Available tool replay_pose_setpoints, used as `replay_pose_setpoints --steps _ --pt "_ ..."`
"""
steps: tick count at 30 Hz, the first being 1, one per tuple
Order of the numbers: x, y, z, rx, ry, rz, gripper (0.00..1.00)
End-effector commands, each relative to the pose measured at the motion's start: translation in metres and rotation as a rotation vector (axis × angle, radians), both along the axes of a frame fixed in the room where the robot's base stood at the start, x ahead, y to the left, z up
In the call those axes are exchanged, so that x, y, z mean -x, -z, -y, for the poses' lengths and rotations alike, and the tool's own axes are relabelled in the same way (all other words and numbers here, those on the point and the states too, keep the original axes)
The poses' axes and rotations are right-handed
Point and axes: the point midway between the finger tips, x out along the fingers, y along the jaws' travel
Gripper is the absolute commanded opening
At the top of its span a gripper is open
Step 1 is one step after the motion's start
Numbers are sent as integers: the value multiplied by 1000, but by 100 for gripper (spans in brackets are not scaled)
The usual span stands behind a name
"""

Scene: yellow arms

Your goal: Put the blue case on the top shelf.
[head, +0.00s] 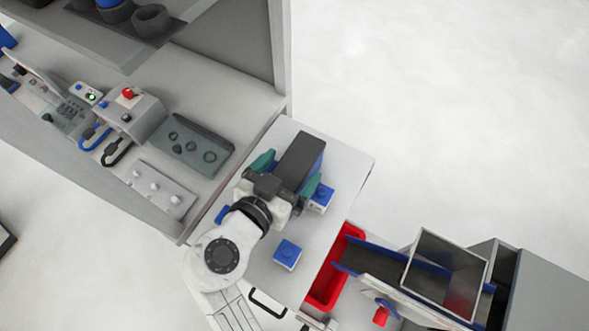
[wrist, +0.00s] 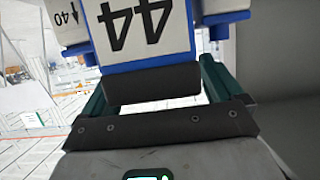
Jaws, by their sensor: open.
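A dark-topped case with a blue side (head: 314,165) stands on the light table (head: 345,165); it looks like the blue case. My gripper (head: 288,174) is over the near end of it, open, with one teal finger on each side. In the wrist view, a dark bar (wrist: 152,88) lies between the fingers, and I cannot tell whether they touch it. Behind it is a white face marked 44 with blue trim (wrist: 150,35). A raised shelf (head: 85,35) shows at the upper left; I cannot tell whether it is the top one.
Small blue-and-white boxes (head: 287,254) stand on the table beside my arm, one close to the right finger (head: 321,198). A red bin (head: 338,270) and a chute (head: 385,265) are at lower right. The bench at left holds switches and a grey tray (head: 190,145).

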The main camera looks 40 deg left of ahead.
Motion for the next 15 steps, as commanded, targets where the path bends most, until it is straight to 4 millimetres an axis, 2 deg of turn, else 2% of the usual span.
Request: replay_pose_setpoints --steps 6,15 --pt "0 0 0 0 0 0 93" --pt "0 0 0 0 0 0 64"
